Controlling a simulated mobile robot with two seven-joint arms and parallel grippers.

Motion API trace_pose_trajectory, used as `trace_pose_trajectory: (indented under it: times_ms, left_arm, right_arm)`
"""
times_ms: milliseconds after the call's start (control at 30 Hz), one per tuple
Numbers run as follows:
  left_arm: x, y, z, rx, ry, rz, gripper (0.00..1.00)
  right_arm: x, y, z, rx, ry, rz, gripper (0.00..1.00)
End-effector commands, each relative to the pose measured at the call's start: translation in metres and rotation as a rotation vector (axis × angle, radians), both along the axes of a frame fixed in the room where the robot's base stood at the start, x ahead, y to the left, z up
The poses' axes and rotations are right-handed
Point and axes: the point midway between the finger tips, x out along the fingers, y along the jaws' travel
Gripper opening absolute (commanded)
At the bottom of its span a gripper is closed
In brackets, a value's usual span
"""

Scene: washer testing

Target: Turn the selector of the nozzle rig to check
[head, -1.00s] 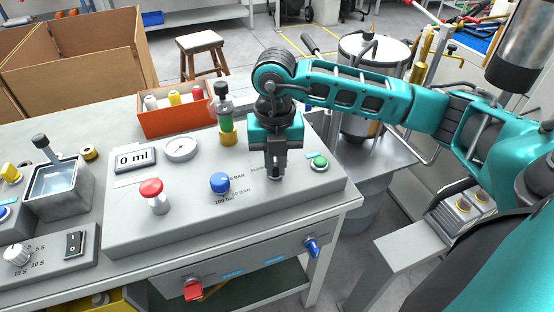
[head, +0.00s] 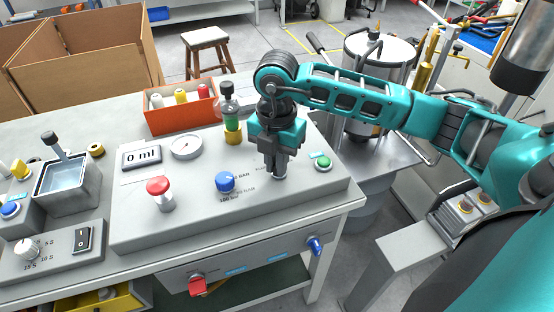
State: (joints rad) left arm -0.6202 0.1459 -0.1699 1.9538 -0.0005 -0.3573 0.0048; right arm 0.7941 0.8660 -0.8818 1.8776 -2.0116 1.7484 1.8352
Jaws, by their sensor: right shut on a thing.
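The nozzle rig (head: 130,235) is a grey sloped panel on the bench. My right gripper (head: 275,175) points straight down at the panel's right part, between a blue knob (head: 225,182) and a green button (head: 323,162). Its fingers are shut on the selector, which they and the gripper body hide almost fully. Partly covered, small print shows left of the fingers; I cannot read the selector's position. My left gripper is not in view.
A red mushroom button (head: 158,187), a 0 ml display (head: 142,155) and a round gauge (head: 186,146) are on the panel. A green-and-yellow bottle (head: 231,120) stands behind, close to my right gripper. An orange box (head: 180,122) holds several bottles.

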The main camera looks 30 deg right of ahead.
Motion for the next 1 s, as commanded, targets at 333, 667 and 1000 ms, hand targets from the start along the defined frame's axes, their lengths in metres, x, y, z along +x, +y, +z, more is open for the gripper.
trace_pose_trajectory:
  times_ms: [333,667,1000]
  left_arm:
    - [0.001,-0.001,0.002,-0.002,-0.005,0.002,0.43]
    - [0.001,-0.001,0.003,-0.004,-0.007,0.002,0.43]
    - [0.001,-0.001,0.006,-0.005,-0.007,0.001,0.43]
  right_arm:
    - [0.002,-0.001,0.001,-0.001,-0.005,-0.006,0.15]
    - [0.001,-0.001,0.000,0.000,-0.001,-0.004,0.39]
    - [0.001,0.000,0.017,0.001,-0.003,-0.002,0.39]
